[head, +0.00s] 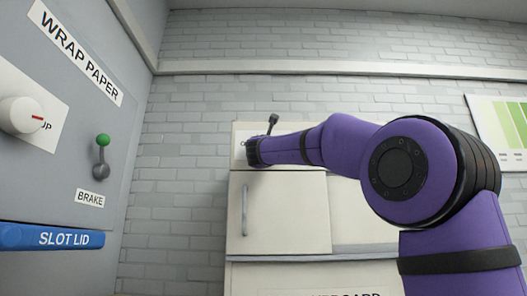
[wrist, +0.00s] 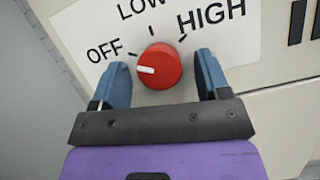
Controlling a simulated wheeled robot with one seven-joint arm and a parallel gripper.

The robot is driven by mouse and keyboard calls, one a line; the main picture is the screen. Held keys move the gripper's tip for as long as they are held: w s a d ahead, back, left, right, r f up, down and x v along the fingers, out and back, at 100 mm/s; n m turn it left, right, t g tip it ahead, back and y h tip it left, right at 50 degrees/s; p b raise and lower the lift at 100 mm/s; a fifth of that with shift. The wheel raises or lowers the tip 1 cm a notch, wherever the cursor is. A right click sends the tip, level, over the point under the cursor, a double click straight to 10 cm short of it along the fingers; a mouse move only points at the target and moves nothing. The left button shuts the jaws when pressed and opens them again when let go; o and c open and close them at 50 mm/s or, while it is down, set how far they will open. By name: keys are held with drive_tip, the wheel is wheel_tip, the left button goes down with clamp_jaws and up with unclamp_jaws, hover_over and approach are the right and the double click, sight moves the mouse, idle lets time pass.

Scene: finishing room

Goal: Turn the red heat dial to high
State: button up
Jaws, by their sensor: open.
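The red heat dial (wrist: 160,66) sits on a white label plate (wrist: 95,30) marked OFF, LOW and HIGH in the wrist view. Its white mark points left, toward the OFF side. My gripper (wrist: 162,64) is open, with one blue finger left of the dial and one right of it. Gaps show between the fingers and the dial. In the head view my gripper (head: 253,152) is at the upper left of the cream cabinet, and the dial is hidden there.
A dark lever (head: 272,122) stands just above my gripper. The cream cabinet door (head: 285,212) with a vertical handle (head: 244,210) is below. At left, a grey panel carries a white knob (head: 18,115), a green-topped brake lever (head: 102,155) and a blue slot lid (head: 45,237).

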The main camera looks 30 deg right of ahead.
drive_tip(key=shift+c, duration=0.2)
drive_tip(key=c, duration=0.9)
drive_tip(key=shift+m, duration=0.4)
drive_tip(key=shift+w+a+r+m+g+y, duration=0.15)
drive_tip(key=shift+m+g, duration=1.35)
drive_tip(key=shift+m, duration=2.85)
drive_tip(key=shift+s+d+r+m+g+y, duration=0.15)
drive_tip(key=shift+m+g, duration=1.35)
drive_tip(key=shift+m, duration=2.8)
drive_tip(key=shift+w+a+r+m+g+y, duration=0.2)
drive_tip(key=shift+m+g, duration=1.3)
drive_tip(key=shift+m, duration=2.85)
drive_tip(key=shift+f, duration=0.1)
